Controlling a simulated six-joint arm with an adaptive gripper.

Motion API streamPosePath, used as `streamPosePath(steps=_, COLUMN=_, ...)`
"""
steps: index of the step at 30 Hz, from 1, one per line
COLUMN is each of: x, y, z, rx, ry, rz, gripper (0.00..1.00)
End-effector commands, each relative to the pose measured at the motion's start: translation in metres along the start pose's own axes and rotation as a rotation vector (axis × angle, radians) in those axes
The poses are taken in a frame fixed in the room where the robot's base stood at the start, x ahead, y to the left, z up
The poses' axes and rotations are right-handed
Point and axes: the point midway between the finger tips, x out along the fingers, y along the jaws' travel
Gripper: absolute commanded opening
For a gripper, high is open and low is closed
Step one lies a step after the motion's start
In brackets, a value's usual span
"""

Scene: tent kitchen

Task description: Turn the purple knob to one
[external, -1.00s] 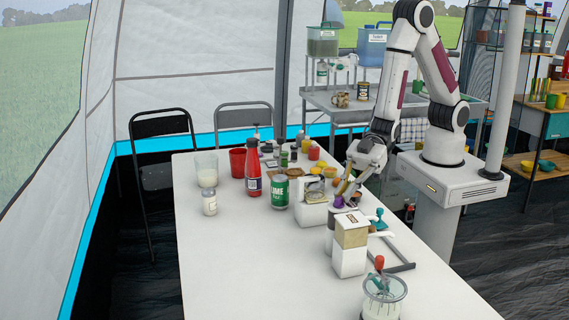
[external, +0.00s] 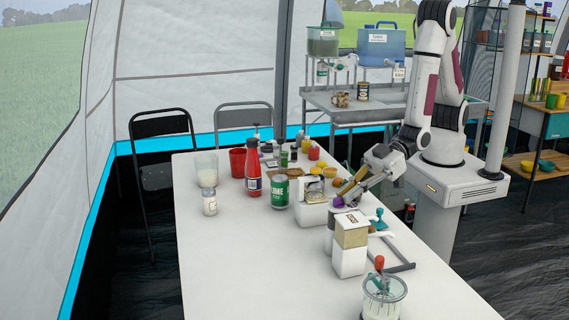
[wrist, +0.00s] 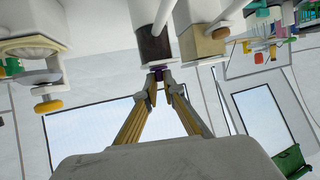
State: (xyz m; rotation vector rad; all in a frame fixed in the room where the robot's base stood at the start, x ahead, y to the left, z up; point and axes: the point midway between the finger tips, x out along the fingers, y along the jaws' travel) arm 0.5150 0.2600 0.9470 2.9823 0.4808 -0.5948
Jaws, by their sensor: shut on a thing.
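The purple knob (external: 339,201) is small and sits by the dark-sided white appliance (external: 330,238) near the table's right side. In the wrist view the purple knob (wrist: 157,71) shows between my fingertips, against the dark part (wrist: 153,45) of the appliance. My gripper (external: 346,192) has yellow-brown fingers and is shut on the purple knob. It reaches in from the right, tilted low. The fingers partly cover the knob, and its markings and pointer cannot be read.
A white box with a beige top (external: 350,240) stands directly in front of the knob. A white appliance (external: 313,214) is just to its left. A green can (external: 280,191) and red bottle (external: 253,173) stand further left. A glass jar (external: 383,299) stands at the front; the table's front left is clear.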

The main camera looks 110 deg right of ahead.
Motion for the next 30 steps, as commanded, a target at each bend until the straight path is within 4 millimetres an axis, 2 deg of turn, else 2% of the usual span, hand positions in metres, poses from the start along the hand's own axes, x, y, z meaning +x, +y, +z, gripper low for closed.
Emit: streamPosePath(steps=30, x=0.0023, y=-0.0101, z=-0.0034, rx=0.121, ry=0.007, rz=0.285, gripper=0.0)
